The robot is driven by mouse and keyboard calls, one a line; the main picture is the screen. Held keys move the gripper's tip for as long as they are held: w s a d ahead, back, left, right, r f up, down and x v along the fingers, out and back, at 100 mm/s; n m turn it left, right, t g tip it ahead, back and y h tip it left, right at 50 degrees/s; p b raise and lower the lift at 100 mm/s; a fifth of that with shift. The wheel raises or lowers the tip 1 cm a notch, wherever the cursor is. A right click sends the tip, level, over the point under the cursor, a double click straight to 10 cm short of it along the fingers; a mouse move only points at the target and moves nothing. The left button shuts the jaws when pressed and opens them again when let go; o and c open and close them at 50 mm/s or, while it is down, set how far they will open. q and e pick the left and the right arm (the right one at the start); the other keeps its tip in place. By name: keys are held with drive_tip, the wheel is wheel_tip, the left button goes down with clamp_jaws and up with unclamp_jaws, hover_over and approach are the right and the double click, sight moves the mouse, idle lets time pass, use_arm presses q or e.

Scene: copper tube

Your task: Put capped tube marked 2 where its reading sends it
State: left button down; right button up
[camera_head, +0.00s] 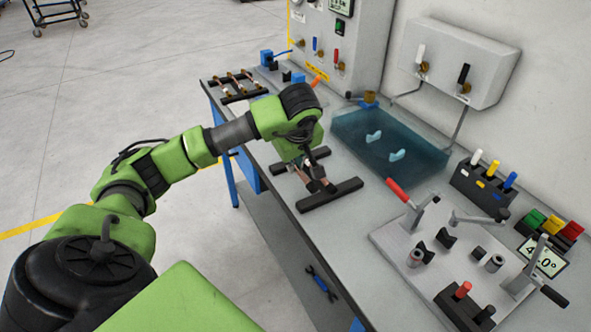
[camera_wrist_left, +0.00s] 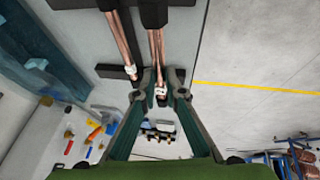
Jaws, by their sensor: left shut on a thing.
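My left gripper (camera_head: 316,184) is low over a black two-bar rack (camera_head: 333,195) near the bench's front edge. In the left wrist view, its fingers (camera_wrist_left: 163,88) are shut on a copper tube (camera_wrist_left: 156,48) with a white tag near its end. A second copper tube (camera_wrist_left: 122,40), also with a white tag, lies beside it on the dark rack bars, outside the fingers. I cannot read a 2 on either tag, and the caps are not clear. The gripper partly hides the tubes in the head view. My right gripper is not in view.
A blue see-through tank (camera_head: 375,160) with two pale cradles lies behind the rack. A clamp plate (camera_head: 400,240) with a red-handled lever stands at right, near a degree display (camera_head: 545,258). Another rack (camera_head: 238,97) with several tubes is at the far left. Bench between is clear.

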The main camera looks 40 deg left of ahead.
sight(296, 170)
use_arm(q)
wheel_tip(296, 170, down, 3)
drive_tip(key=shift+w+f+p, duration=0.1)
drive_tip(key=shift+p, duration=0.65)
drive_tip(key=shift+f, duration=0.1)
drive_tip(key=shift+f, duration=0.1)
drive_tip(key=shift+f+b, duration=0.15)
drive_tip(key=shift+b, duration=0.15)
drive_tip(key=c, duration=2.1)
unclamp_jaws()
